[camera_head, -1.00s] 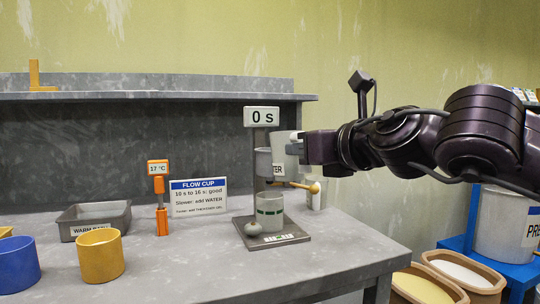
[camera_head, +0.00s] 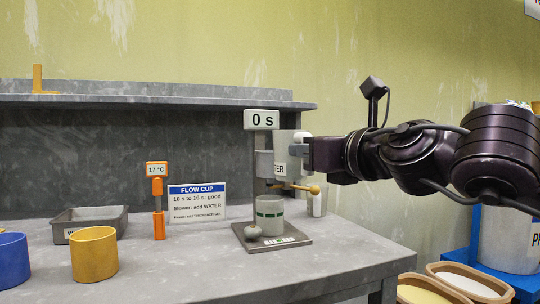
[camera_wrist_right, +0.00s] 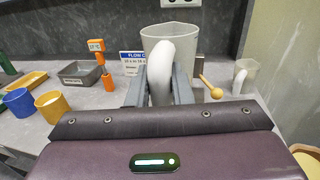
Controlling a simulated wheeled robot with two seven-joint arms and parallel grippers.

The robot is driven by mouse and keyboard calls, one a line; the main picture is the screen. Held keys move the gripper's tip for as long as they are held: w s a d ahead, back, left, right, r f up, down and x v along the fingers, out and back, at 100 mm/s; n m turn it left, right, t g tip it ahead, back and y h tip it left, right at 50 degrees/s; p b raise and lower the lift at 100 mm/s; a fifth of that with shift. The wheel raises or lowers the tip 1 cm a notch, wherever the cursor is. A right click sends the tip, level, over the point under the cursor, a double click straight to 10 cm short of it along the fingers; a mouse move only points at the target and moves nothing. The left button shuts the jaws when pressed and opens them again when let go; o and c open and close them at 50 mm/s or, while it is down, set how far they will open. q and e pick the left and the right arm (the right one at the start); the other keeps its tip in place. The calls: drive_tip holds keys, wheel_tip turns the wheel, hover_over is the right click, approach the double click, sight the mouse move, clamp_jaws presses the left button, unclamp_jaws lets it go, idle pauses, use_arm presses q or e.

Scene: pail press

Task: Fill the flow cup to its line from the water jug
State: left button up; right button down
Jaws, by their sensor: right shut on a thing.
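The water jug (camera_head: 288,144) is pale grey, its label partly readable as "TER". It hangs above the bench and looks upright. My right gripper (camera_head: 308,153) is shut on its white handle. In the right wrist view, the handle (camera_wrist_right: 160,70) is between the fingers and the jug body (camera_wrist_right: 172,31) is beyond. The flow cup (camera_head: 263,163) is a grey cup on a stand with a "0 s" display (camera_head: 261,119). It is just left of the jug, which partly overlaps it. The water level inside either is not visible. My left gripper is not in view.
A yellow-knobbed lever (camera_head: 313,189) sticks out right. A small clear vessel (camera_head: 318,204) stands behind. A thermometer (camera_head: 157,200), sign (camera_head: 197,202) and tray (camera_head: 72,221) are left.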

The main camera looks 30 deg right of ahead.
wheel_tip(320, 180, up, 5)
drive_tip(key=p, duration=0.4)
drive_tip(key=shift+p, duration=0.3)
idle(0.4)
